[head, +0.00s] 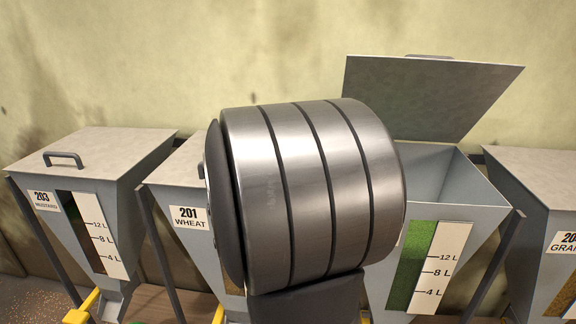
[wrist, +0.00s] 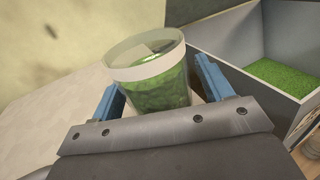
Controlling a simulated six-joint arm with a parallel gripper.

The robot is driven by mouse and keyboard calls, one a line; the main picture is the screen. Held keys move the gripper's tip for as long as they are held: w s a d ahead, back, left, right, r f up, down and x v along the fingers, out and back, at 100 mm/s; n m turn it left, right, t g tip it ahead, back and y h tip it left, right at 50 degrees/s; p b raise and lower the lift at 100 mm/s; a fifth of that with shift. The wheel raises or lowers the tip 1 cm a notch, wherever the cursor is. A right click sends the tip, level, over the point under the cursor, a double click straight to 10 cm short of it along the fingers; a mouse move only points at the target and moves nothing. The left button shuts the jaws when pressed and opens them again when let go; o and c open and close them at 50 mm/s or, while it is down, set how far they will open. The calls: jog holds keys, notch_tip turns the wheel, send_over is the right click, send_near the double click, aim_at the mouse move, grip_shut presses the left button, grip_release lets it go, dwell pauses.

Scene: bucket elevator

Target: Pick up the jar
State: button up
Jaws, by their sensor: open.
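The jar (wrist: 150,85) is a clear container with a pale rim and green contents, in the middle of the wrist view. It appears to stand on a pale flat top. My gripper (wrist: 158,88) is open, with one blue finger on each side of the jar. I cannot tell whether the fingers touch it. The lower part of the jar is hidden behind the gripper body. In the head view my own arm covers the middle, and neither the jar nor the gripper shows there.
An open hopper (head: 403,180) with its lid (head: 425,95) raised stands right of centre; its green contents (wrist: 285,85) show in the wrist view. Closed hoppers labelled 203 (head: 100,155) and 201 wheat (head: 172,175) stand left. Another hopper (head: 540,185) stands far right. A wall is behind.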

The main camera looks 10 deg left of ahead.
jog(key=c, duration=1.2)
jog(key=shift+o, duration=0.2)
jog(key=shift+r, duration=0.15)
jog(key=r, duration=0.4)
jog(key=shift+s+d+r, duration=0.15)
jog(key=shift+d+r, duration=0.05)
jog(key=shift+d, duration=0.1)
jog(key=s+d+r, duration=0.4)
jog(key=d+r, duration=0.2)
jog(key=d, duration=0.4)
jog(key=shift+r, duration=0.2)
jog(key=shift+d, duration=0.1)
